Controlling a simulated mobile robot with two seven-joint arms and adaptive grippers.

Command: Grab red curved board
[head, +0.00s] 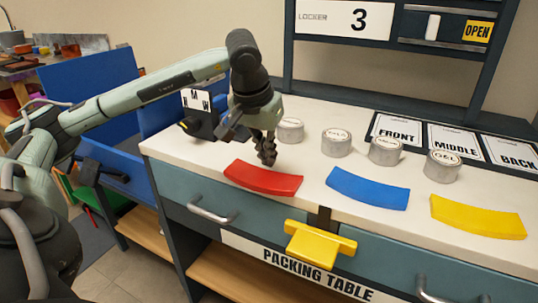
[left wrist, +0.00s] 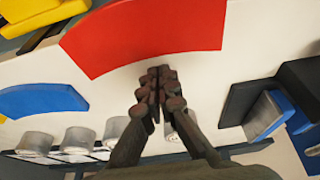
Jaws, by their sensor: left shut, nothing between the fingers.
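The red curved board (head: 263,179) lies flat near the front edge of the white table top, at the left of a row of curved boards. It also shows large in the left wrist view (left wrist: 145,35). My left gripper (head: 267,158) is shut and empty. It points down just behind the red board, and in the left wrist view its fingertips (left wrist: 158,75) come close to the board's inner curved edge. I cannot tell whether they touch it. My right gripper is not in view.
A blue curved board (head: 368,188) and a yellow one (head: 478,216) lie to the right. Several grey cylinders (head: 337,142) stand behind them. A yellow block (head: 320,245) juts from the table front. Blue bins (head: 95,85) stand left of the table.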

